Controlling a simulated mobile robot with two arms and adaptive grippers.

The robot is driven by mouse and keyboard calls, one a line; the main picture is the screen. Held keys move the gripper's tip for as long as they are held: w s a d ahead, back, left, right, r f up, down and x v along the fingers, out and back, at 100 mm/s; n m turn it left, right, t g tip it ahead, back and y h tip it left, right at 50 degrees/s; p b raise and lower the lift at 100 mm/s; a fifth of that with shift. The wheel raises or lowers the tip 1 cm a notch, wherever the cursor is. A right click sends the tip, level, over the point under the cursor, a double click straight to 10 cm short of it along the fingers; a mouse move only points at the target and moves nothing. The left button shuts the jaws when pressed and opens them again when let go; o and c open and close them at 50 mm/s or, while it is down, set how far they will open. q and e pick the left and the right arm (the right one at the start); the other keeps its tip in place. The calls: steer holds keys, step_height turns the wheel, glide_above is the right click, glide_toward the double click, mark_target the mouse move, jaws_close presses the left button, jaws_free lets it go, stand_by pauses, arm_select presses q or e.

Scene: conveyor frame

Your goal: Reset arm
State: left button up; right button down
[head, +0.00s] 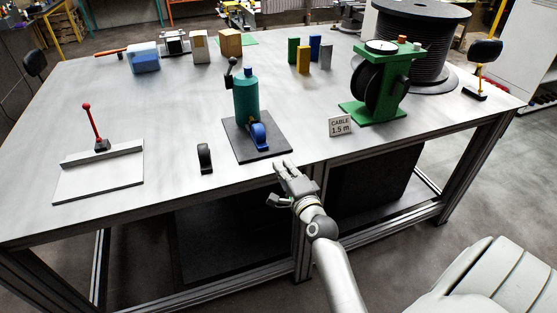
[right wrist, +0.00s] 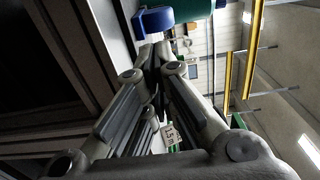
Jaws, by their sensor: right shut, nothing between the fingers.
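My right gripper (head: 284,166) is at the front edge of the table in the head view, just in front of the dark base plate. In the right wrist view the fingers of this gripper (right wrist: 156,52) meet at their tips and nothing is between them. The teal cylinder (head: 246,100) with a blue part (head: 259,136) stands on the dark plate (head: 275,147) beyond the gripper. In the right wrist view the blue part (right wrist: 153,19) shows just past the fingertips. My left gripper is out of view.
The table (head: 190,105) also bears a cable sign (head: 340,126), a green reel stand (head: 376,113), a large dark spool (head: 425,45), a small black roll (head: 204,158) and a plate with a red lever (head: 93,128). Several blocks stand at the back. The left middle is clear.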

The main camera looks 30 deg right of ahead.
steer(key=s+a+f+n+g+y, duration=0.1)
steer(key=s+a+f+n+g, duration=0.25)
steer(key=f, duration=0.75)
steer(key=s+a+f+n+g+y, duration=0.2)
steer(key=s+a+f+n, duration=0.2)
steer(key=f, duration=0.8)
steer(key=s+a+f+n+g+y, duration=0.1)
steer(key=s+a+f+n+g, duration=0.2)
steer(key=f, duration=0.8)
steer(key=s+a+f+n+g, duration=0.35)
steer(key=s+f+n, duration=0.25)
steer(key=s+f, duration=0.8)
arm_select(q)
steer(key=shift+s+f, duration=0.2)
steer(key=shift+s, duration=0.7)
arm_select(e)
steer(key=s+f+n+g, duration=0.2)
steer(key=s+f+n, duration=0.1)
steer(key=s, duration=0.8)
steer(key=s+f+n+g, duration=0.2)
steer(key=s+f+n, duration=0.1)
steer(key=s, duration=0.9)
steer(key=shift+s+d+f+g, duration=0.3)
steer(key=shift+d+f, duration=0.05)
steer(key=shift+d, duration=0.1)
